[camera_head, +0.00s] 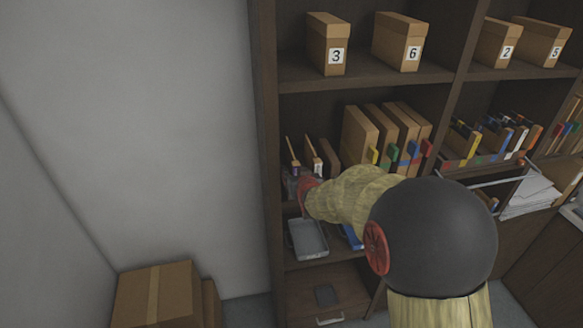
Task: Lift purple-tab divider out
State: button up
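A thin tan divider (291,152) with a small purple patch low on its edge stands upright at the left end of the middle shelf. A second thin tan divider (312,154) with a pale tab stands just to its right. My gripper (291,186) is at the shelf front, just below and in front of these dividers. Its fingers are small, dark and blurred. Whether they touch or grip the divider cannot be told. My arm comes in from the lower right and hides part of the shelf.
Tan folders (359,133) with yellow, blue, green and red tabs stand right of the dividers. A grey tray (308,240) sits on the shelf below. Numbered boxes (328,45) fill the top shelf. A cardboard box (155,296) stands on the floor at left.

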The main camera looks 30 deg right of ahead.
grip_shut()
dwell(0.7)
